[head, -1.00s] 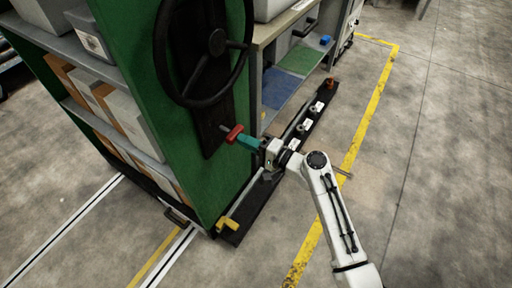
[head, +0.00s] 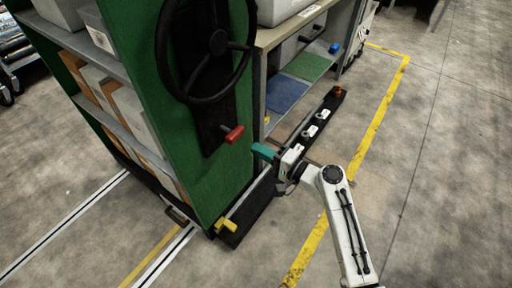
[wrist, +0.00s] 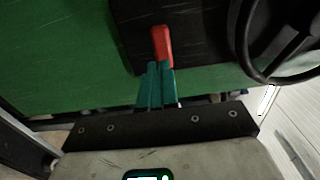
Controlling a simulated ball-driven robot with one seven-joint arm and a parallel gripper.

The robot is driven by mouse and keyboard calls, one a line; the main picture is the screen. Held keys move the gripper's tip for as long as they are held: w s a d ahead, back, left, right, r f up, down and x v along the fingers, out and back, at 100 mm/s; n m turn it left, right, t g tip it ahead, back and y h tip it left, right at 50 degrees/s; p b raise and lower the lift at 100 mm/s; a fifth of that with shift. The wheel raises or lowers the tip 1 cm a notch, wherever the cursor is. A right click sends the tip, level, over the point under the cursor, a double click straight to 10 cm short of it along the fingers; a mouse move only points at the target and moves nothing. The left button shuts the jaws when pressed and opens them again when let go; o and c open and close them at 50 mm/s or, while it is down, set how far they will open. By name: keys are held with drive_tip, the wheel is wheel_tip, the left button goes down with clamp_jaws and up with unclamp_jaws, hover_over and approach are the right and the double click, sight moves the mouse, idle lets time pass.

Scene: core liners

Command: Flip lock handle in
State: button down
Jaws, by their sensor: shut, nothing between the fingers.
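The red lock handle (head: 234,134) sticks out from the black panel below the handwheel, on the green end of the shelf unit. In the wrist view the red handle (wrist: 161,45) stands just beyond my fingertips, near the panel's lower edge. My gripper (head: 258,151), with teal fingers, is shut and empty. In the head view it is to the right of the handle and a little lower, with a visible gap between them. In the wrist view the closed fingers (wrist: 158,72) point at the handle and overlap its lower end in the picture.
The black handwheel (head: 212,45) is just above the handle. A long black floor rail (head: 262,203) with small white fittings runs below my arm. A yellow piece (head: 226,225) is at its near end. Open floor lies to the right, past a yellow line (head: 372,120).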

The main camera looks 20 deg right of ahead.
drive_tip(key=v, duration=0.8)
drive_tip(key=shift+s+d, duration=0.15)
drive_tip(key=shift+s, duration=0.1)
drive_tip(key=s+a+f+n+g+h, duration=0.1)
drive_tip(key=s+a+f+n+g, duration=0.4)
drive_tip(key=s+f+n+g, duration=0.45)
drive_tip(key=s+d+g+h, duration=0.25)
drive_tip(key=s+h, duration=0.25)
drive_tip(key=s, duration=0.6)
drive_tip(key=s+d+r+n+g+h, duration=0.2)
drive_tip(key=s+d+h, duration=0.3)
drive_tip(key=s, duration=0.4)
wheel_tip(320, 180, up, 13)
drive_tip(key=d+y+p, duration=0.1)
drive_tip(key=p, duration=1.2)
drive_tip(key=shift+w+d, duration=0.15)
drive_tip(key=shift+w, duration=0.3)
drive_tip(key=shift+f+m, duration=0.1)
drive_tip(key=shift+m, duration=0.15)
